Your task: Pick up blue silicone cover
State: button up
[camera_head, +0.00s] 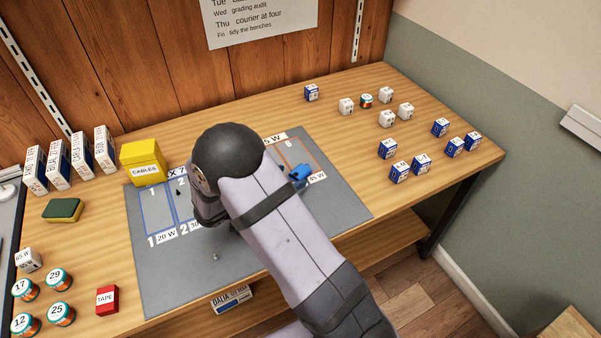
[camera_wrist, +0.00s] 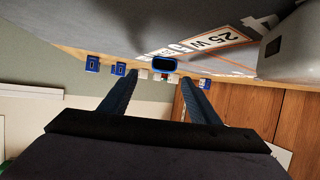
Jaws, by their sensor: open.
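A small blue silicone cover (camera_head: 299,174) lies at the right part of the grey mat (camera_head: 190,280), beside the outlined box 6. It also shows in the wrist view as a blue rounded shape with a dark middle (camera_wrist: 164,64). My gripper (camera_wrist: 159,76) is open, with its two dark fingers apart. The cover appears in line with the gap, just beyond the fingertips, and nothing is seen held between them. In the head view my arm hides the fingers and the middle of the mat.
A yellow CABLES box (camera_head: 143,163) stands at the mat's back left. Several small blue-and-white boxes (camera_head: 388,149) and white cubes (camera_head: 387,118) stand at the right. A red TAPE box (camera_head: 107,299) and several round tins (camera_head: 62,314) are front left. A grey rounded object (camera_wrist: 290,50) is unclear.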

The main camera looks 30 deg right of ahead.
aim_at(297, 173)
jog(key=shift+p+x, duration=0.45)
jog(key=shift+x, duration=2.2)
jog(key=shift+w+a+f, duration=0.15)
jog(key=shift+w, duration=0.05)
jog(key=shift+c, duration=0.7)
jog(key=c, duration=1)
